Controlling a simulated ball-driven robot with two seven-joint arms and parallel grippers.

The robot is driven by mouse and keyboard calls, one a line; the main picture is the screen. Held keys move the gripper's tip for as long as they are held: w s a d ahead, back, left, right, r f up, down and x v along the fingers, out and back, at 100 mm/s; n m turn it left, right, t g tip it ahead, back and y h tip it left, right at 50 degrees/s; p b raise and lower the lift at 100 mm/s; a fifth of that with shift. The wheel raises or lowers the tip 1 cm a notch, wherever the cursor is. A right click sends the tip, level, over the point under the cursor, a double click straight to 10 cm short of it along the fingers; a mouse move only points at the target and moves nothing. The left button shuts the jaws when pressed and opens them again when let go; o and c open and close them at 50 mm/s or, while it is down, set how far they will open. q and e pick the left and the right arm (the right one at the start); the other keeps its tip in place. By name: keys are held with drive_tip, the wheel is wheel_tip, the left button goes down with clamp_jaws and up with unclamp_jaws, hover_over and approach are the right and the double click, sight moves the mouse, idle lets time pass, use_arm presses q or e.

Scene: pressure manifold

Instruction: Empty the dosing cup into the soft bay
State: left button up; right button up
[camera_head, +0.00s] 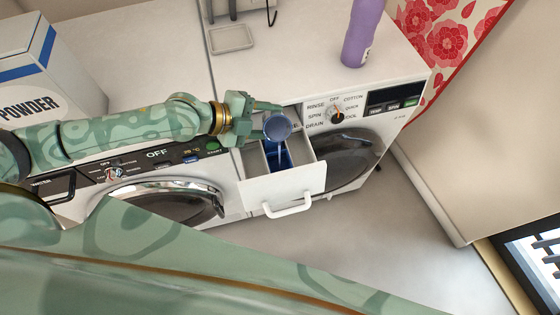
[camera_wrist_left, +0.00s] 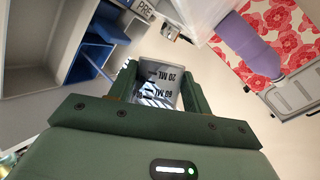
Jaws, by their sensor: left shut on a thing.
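The dosing cup (camera_head: 278,126) is small and round with a bluish inside, held over the open detergent drawer (camera_head: 300,180). In the left wrist view the cup (camera_wrist_left: 158,82) shows ML markings and sits between the two fingers; its contents cannot be made out. My left gripper (camera_head: 264,116) is shut on the cup. The soft bay's label is not readable, and cup and gripper hide part of the drawer. My right gripper is not in view.
A purple bottle (camera_head: 362,32) and a shallow grey tray (camera_head: 232,38) stand on the machine top. A white POWDER box (camera_head: 30,65) is at the left. The drawer handle (camera_head: 288,208) juts forward. A second machine (camera_head: 150,190) stands at left; the floor (camera_head: 400,240) at right is clear.

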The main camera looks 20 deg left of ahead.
use_arm(q)
drive_tip(key=shift+f+m+t+p, duration=0.15)
drive_tip(key=shift+m+t+p, duration=0.15)
drive_tip(key=shift+p, duration=0.1)
idle(0.3)
drive_tip(key=shift+s+d+r+m+t+y+p, duration=0.1)
drive_tip(key=shift+s+r+m+t+y+p, duration=0.1)
drive_tip(key=shift+r+m+t+y+p, duration=0.45)
idle(0.6)
drive_tip(key=shift+s+d+f+m+t+h, duration=0.15)
drive_tip(key=shift+s+f+m, duration=0.1)
drive_tip(key=shift+f, duration=0.15)
drive_tip(key=shift+s+d+f+m+t+h, duration=0.1)
drive_tip(key=shift+s+f, duration=0.15)
drive_tip(key=shift+f, duration=0.1)
idle(0.6)
drive_tip(key=shift+s+d+r+m+t+p, duration=0.1)
drive_tip(key=shift+s+r+m+t+p, duration=0.15)
drive_tip(key=shift+m+t+p, duration=0.2)
idle(0.9)
